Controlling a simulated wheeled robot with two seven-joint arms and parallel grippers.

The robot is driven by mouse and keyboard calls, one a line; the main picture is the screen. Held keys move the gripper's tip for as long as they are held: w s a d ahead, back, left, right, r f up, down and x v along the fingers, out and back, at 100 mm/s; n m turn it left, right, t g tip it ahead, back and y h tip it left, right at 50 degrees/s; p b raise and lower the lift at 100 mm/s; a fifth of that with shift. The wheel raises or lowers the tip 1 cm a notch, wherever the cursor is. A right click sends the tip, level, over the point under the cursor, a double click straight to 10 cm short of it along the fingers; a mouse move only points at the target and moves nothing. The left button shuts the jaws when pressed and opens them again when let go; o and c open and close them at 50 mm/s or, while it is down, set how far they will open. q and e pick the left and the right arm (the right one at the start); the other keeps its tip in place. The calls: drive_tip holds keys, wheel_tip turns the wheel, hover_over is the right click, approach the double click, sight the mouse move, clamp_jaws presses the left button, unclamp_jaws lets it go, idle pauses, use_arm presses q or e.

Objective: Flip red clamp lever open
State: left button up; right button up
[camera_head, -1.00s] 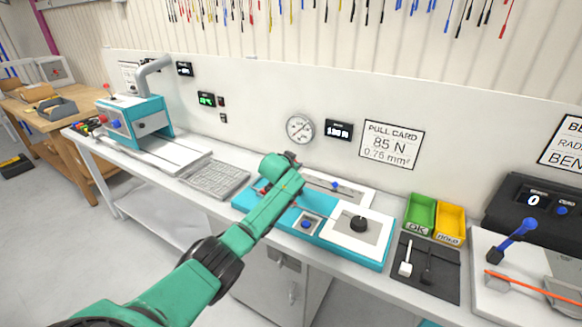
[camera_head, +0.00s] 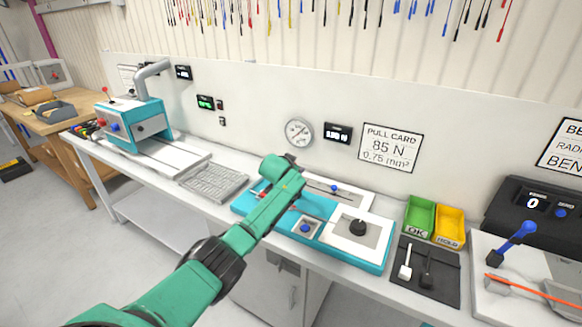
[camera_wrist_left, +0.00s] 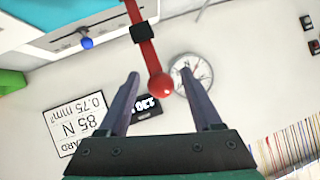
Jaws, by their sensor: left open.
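The red clamp lever (camera_wrist_left: 145,40) ends in a red ball (camera_wrist_left: 160,86) and has a black collar; it shows in the left wrist view. The ball lies between the two spread fingers of my left gripper (camera_wrist_left: 161,82), with a visible gap on each side in the picture. How far apart they are in depth I cannot tell. My right gripper is in neither view.
A black knob (camera_head: 358,227) and a blue button (camera_head: 306,228) sit on the fixture. Green (camera_head: 418,216) and yellow (camera_head: 449,225) bins stand to its right. A grey grid tray (camera_head: 213,181) lies to its left. The wall with a gauge (camera_head: 298,132) rises close behind.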

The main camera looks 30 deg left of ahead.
use_arm(q)
drive_tip(key=shift+s+d+r, duration=0.15)
drive_tip(key=shift+s+r, duration=0.15)
drive_tip(key=shift+s, duration=0.2)
drive_tip(key=b+v, duration=0.1)
drive_tip(key=v, duration=1.2)
drive_tip(key=shift+b, duration=0.3)
